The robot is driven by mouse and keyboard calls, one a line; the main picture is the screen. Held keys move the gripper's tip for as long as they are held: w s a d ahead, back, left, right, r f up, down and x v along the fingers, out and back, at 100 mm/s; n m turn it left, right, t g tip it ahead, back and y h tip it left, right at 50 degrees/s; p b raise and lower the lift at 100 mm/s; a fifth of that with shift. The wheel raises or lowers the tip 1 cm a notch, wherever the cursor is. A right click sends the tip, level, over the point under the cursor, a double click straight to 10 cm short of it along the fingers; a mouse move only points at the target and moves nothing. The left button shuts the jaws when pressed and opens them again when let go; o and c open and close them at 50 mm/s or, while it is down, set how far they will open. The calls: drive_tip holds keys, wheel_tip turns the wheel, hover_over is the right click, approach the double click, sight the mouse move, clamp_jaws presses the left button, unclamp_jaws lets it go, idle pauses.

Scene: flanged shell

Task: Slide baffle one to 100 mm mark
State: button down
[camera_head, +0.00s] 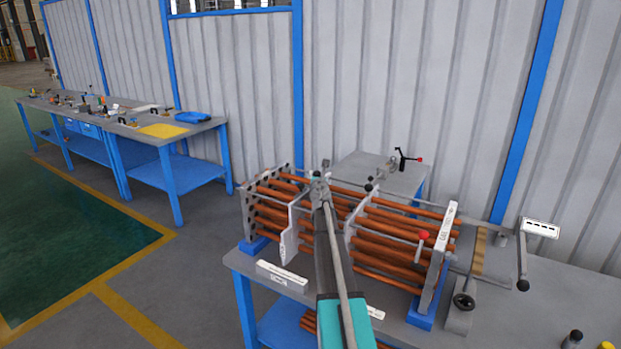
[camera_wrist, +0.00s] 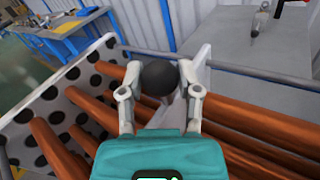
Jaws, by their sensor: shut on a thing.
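My gripper (camera_wrist: 158,88) is shut on a black ball knob (camera_wrist: 158,77), with one finger on each side. A pale plate (camera_wrist: 201,66), apparently a baffle, stands upright just behind the knob; the join between them is hidden. In the head view my gripper (camera_head: 319,180) is above the tube bundle, and my arm covers its middle. One pale baffle (camera_head: 289,235) shows left of my arm and another (camera_head: 352,222) to the right. I cannot read a baffle number or the 100 mm mark.
Copper tubes (camera_head: 385,248) run from a perforated end plate (camera_head: 253,212) to a right end plate (camera_head: 437,262). A rail (camera_wrist: 240,72) passes behind the knob. A red-knobbed lever (camera_head: 424,236) and a crank (camera_head: 522,260) stand at right. A labelled block (camera_head: 282,275) lies in front.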

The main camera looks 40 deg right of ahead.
drive_tip(key=s, duration=0.1)
drive_tip(key=s+d, duration=0.1)
drive_tip(key=s, duration=0.1)
drive_tip(key=shift+d, duration=0.25)
drive_tip(key=shift+c, duration=1.5)
unclamp_jaws()
drive_tip(key=shift+w, duration=0.2)
drive_tip(key=shift+a, duration=0.15)
drive_tip(key=v, duration=1.2)
drive_tip(key=shift+w+a, duration=0.1)
drive_tip(key=shift+a, duration=0.05)
